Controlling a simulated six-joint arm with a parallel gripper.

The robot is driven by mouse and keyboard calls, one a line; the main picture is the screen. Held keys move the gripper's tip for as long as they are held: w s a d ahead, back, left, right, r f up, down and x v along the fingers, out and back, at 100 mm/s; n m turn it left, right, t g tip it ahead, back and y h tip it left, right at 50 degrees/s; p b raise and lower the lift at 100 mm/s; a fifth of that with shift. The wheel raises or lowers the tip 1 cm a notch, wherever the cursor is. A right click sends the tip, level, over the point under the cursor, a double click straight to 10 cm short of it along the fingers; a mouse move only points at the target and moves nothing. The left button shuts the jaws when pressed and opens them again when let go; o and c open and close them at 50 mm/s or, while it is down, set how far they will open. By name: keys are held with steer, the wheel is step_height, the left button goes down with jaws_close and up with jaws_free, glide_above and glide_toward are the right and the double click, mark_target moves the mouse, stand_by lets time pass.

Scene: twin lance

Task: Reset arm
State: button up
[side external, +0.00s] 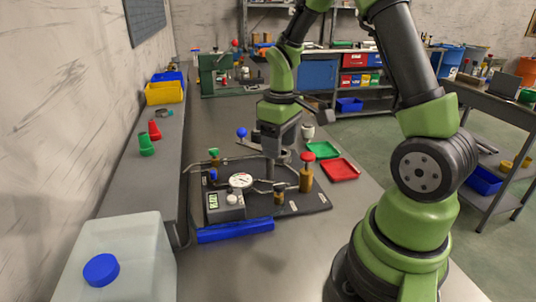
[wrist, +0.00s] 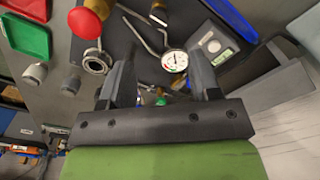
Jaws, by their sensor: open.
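My green and dark-grey arm reaches over the bench, and my gripper (side external: 279,158) hangs above the dark board (side external: 312,203) in the side external view. In the wrist view my gripper (wrist: 163,80) has its two dark fingers spread apart with nothing held between them. A round white gauge (side external: 241,181) and a grey box with a green display (side external: 224,205) sit on the board. The gauge also shows in the wrist view (wrist: 175,60), above and between the fingers. A red knob on a brass fitting (side external: 306,165) stands at the board's right; the red ball (wrist: 89,22) shows upper left.
Red (side external: 338,170) and green (side external: 322,150) trays lie right of the board. A blue bar (side external: 235,230) lies along its front edge. A translucent jug (side external: 120,255) with a blue cap stands at the near left. The front bench is clear.

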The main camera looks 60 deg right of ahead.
steer(key=s+a+r+m+t+y, duration=0.2)
steer(key=s+a+r+t, duration=0.5)
steer(key=s+a+r, duration=0.5)
step_height(320, 180, up, 4)
steer(key=shift+a+f+m, duration=0.1)
steer(key=shift+a+m, duration=0.8)
